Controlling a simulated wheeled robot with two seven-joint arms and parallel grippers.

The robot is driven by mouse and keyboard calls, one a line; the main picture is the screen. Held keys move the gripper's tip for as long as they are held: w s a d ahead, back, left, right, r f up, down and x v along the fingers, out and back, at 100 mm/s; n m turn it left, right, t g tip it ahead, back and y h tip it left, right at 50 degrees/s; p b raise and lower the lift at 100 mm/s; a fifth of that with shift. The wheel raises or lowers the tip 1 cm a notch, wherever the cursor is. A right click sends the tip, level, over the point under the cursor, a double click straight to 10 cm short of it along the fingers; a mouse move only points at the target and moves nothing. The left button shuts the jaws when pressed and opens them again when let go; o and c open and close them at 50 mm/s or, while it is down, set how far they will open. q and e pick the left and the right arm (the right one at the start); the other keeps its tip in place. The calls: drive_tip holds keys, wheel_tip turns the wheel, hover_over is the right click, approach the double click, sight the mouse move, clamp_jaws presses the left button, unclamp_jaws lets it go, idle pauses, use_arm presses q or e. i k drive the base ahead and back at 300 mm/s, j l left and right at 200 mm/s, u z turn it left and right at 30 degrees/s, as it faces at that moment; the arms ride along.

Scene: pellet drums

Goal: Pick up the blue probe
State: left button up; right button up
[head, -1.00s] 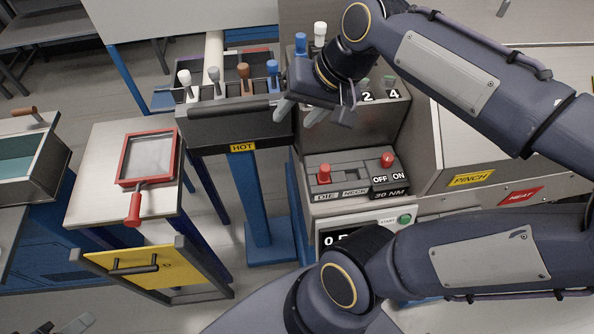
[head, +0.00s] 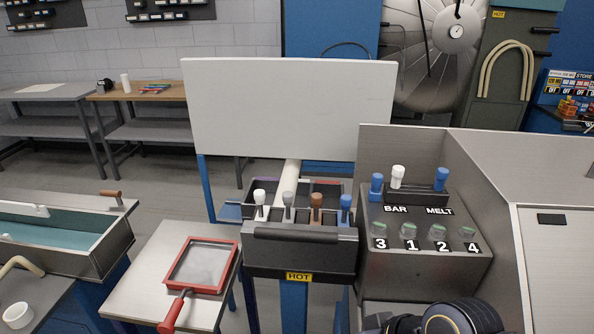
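A blue-handled probe (head: 346,203) stands upright at the right end of a row in the dark rack (head: 300,252) marked HOT. Beside it in the row are a brown-handled one (head: 316,203), a grey one (head: 288,200) and a white one (head: 260,198). Two more blue handles (head: 376,184) and (head: 441,178) stand on the grey machine to the right, with a white one (head: 397,176) between them. I cannot tell from the picture which blue one is the probe. Neither gripper shows; only part of my arm is at the bottom right.
A red-framed tray with a red handle (head: 236,262) lies on the small table (head: 150,275) at left. A teal-lined basin (head: 120,252) is further left. Capped jars (head: 438,233) are set in the machine above numbers. A white panel (head: 290,110) stands behind the rack.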

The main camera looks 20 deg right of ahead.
sight(443, 173)
drive_tip(key=z, duration=1.75)
drive_tip(key=l+u, duration=0.6)
drive_tip(key=l, duration=0.2)
drive_tip(key=i, duration=0.05)
